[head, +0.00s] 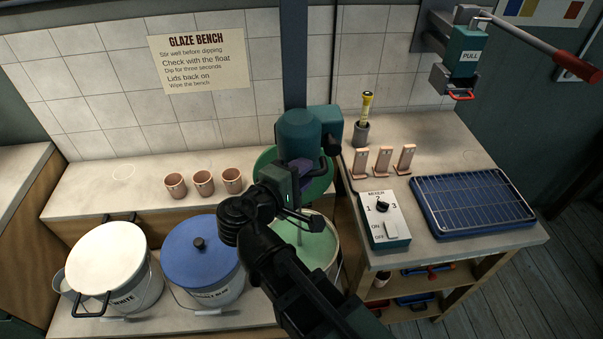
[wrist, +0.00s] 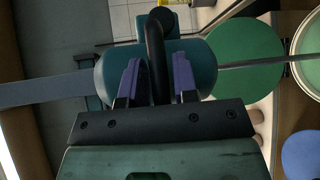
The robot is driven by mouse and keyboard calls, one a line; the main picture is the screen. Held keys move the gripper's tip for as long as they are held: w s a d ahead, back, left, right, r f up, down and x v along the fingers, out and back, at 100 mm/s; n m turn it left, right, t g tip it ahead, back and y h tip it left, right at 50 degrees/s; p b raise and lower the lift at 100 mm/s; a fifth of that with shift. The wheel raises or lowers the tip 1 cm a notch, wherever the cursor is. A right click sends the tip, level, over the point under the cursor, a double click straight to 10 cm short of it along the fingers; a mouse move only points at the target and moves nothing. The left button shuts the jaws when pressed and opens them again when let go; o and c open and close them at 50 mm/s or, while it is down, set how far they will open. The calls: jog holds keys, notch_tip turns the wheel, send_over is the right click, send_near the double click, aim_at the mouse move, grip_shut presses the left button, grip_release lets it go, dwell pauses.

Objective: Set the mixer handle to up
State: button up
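The mixer (head: 300,130) is a teal motor head on a post against the wall, above an open bucket of pale green glaze (head: 318,250). A thin shaft stands in the glaze. The mixer's black curved handle (wrist: 156,28) shows clearly in the wrist view, in front of the teal housing (wrist: 110,70). In the head view my arm and gripper hide much of it. My gripper (head: 303,174) is at the mixer. In the wrist view its two purple fingers (wrist: 157,70) stand either side of the handle, with a small gap visible on each side.
A control box (head: 386,218) marked MIXER, with a dial and ON switch, sits on the right bench beside a blue rack tray (head: 472,203). A blue-lidded bucket (head: 203,252) and a white-lidded bucket (head: 108,262) stand left. A green lid (head: 322,187) is behind the glaze bucket.

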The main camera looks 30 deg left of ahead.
grip_shut()
jog(key=shift+r, duration=0.15)
notch_tip(320, 180, up, 19)
jog(key=p, duration=1.9)
jog(key=shift+a, duration=0.15)
jog(key=shift+c, duration=0.6)
grip_release()
jog(key=shift+r, duration=0.1)
jog(key=shift+o, duration=0.6)
